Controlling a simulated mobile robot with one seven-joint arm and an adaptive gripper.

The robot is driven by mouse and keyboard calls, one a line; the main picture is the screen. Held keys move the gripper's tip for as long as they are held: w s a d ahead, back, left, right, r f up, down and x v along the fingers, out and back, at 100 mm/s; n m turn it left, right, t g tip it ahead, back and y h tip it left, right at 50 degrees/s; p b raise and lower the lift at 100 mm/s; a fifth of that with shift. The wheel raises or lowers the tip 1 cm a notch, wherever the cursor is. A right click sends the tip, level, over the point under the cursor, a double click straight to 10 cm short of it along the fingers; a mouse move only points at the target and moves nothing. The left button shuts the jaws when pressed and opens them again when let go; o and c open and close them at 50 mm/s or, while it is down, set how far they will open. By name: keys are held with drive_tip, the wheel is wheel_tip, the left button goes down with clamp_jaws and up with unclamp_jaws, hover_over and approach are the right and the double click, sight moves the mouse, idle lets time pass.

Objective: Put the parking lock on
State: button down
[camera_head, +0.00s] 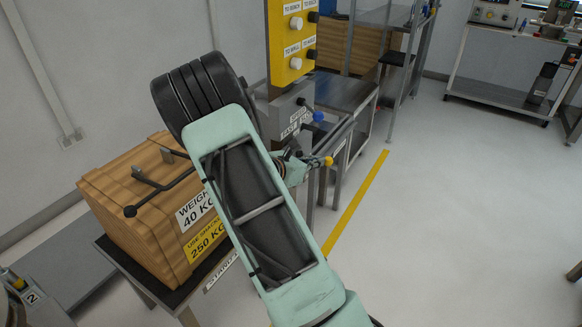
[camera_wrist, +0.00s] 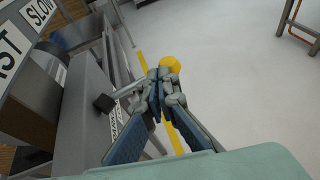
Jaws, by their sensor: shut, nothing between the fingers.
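A round yellow knob (camera_wrist: 170,64) shows just beyond my gripper's fingertips in the wrist view. It also shows in the head view (camera_head: 328,161) at the side of the grey control post. A thin rod runs toward it from a black block (camera_wrist: 104,103) on the grey housing, beside a partly hidden white label (camera_wrist: 114,120). This looks like the parking lock lever. My gripper (camera_wrist: 161,76) is shut and empty, with its fingertips close against the knob end of the rod; I cannot tell whether they touch. In the head view my gripper (camera_head: 306,166) is partly hidden behind my arm.
A yellow button panel (camera_head: 291,45) stands above the grey post. A wooden weight crate (camera_head: 125,220) sits on a stand at left. A metal bench (camera_head: 342,92) is behind the post. The floor to the right of the yellow line (camera_head: 360,200) is clear.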

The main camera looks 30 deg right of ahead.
drive_tip(key=shift+w+d, duration=0.35)
drive_tip(key=shift+d, duration=0.5)
drive_tip(key=shift+w+d, duration=0.35)
drive_tip(key=shift+d, duration=0.45)
